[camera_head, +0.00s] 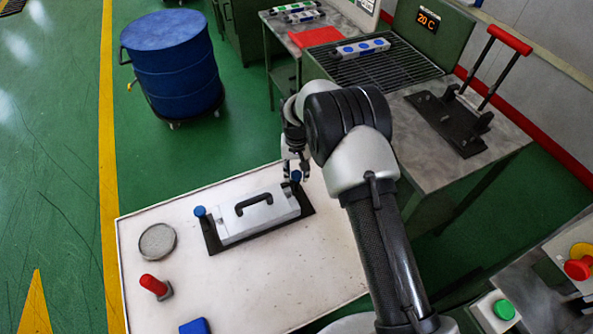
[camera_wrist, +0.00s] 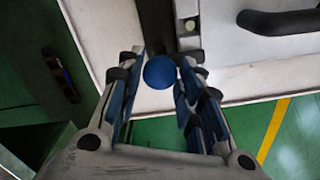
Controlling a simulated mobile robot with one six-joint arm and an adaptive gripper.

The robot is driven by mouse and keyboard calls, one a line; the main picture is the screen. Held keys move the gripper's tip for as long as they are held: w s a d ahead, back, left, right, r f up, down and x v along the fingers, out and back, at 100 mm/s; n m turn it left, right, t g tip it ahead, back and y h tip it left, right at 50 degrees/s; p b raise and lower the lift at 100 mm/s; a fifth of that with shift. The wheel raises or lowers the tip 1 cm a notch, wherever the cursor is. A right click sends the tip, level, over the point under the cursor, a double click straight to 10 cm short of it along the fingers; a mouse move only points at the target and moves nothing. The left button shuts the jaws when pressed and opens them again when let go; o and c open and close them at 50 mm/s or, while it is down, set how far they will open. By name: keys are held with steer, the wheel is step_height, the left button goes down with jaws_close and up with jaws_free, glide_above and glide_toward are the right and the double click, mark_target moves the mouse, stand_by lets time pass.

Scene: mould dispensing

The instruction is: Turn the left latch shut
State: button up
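A pale mould (camera_head: 262,212) with a black handle lies on a dark base plate on the white table. A blue-knobbed latch (camera_head: 200,212) stands at its left end in the head view. Another blue knob (camera_head: 296,176) stands at its right end. My gripper (camera_head: 295,170) is over this right-end knob, fingers pointing down. In the wrist view the blue knob (camera_wrist: 160,72) sits between the two fingertips, with narrow gaps seeming to show beside it. My gripper (camera_wrist: 162,68) looks open around it; contact is not clear. The mould's handle (camera_wrist: 285,22) shows at upper right.
A round grey dish (camera_head: 157,241), a red-handled item (camera_head: 154,285) and a blue block (camera_head: 195,326) are on the white table (camera_head: 300,285). A blue drum (camera_head: 175,65) stands on the floor behind. A side bench holds a rack (camera_head: 375,68) and a red-handled press (camera_head: 455,120).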

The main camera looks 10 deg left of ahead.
mark_target(297, 174)
steer(key=o, duration=0.3)
steer(key=shift+o, duration=0.2)
step_height(297, 174, up, 12)
stand_by(0.5)
stand_by(0.3)
